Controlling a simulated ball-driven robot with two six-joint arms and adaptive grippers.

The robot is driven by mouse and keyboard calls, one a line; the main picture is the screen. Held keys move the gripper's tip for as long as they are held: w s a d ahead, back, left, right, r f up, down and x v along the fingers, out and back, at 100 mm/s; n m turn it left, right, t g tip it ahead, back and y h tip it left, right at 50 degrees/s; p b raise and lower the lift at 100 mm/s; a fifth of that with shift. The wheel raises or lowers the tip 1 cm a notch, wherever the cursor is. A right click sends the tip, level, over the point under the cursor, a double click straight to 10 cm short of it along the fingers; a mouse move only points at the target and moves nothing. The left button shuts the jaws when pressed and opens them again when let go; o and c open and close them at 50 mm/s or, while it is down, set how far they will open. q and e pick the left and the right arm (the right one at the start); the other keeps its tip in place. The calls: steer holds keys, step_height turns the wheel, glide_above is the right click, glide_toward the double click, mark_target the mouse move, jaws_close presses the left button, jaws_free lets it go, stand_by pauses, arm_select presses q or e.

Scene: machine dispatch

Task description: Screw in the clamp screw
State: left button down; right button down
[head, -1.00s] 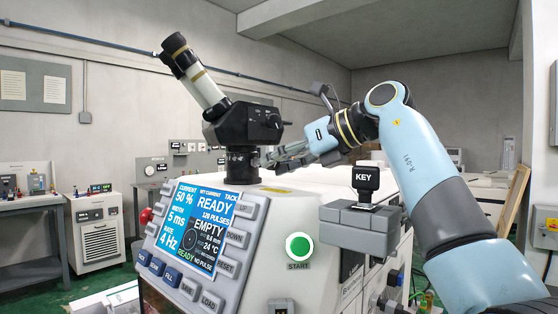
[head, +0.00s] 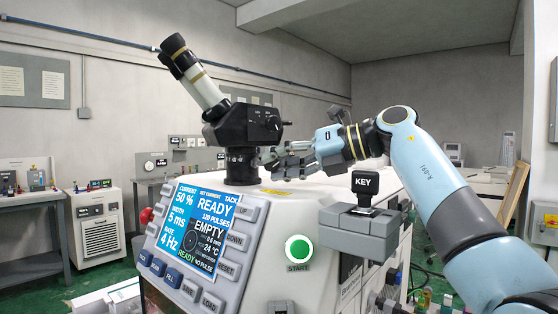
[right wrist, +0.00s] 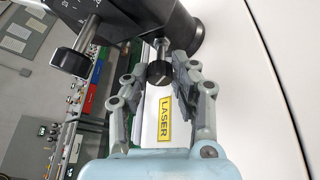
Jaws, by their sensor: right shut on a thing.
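The clamp screw (right wrist: 158,73) has a dark knurled knob and a pale metal shank. In the right wrist view it lies between the fingertips, with the shank pointing at the black collar (right wrist: 186,32) under the microscope head. How deep the shank sits in the collar I cannot tell. My right gripper (right wrist: 160,69) is shut on the knob. In the head view my right gripper (head: 268,159) reaches from the right to the black microscope post (head: 241,170), and its fingers hide the screw. My left gripper is not in view.
The black microscope head (head: 245,124) with its tilted eyepiece (head: 190,72) stands above the white machine top. The KEY block (head: 361,219), START button (head: 299,249) and display panel (head: 200,228) are in front.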

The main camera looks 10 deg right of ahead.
steer(key=shift+m, duration=0.3)
steer(key=c, duration=1.1)
jaws_free()
steer(key=shift+d, duration=0.1)
steer(key=v, duration=1.2)
steer(key=shift+f, duration=0.15)
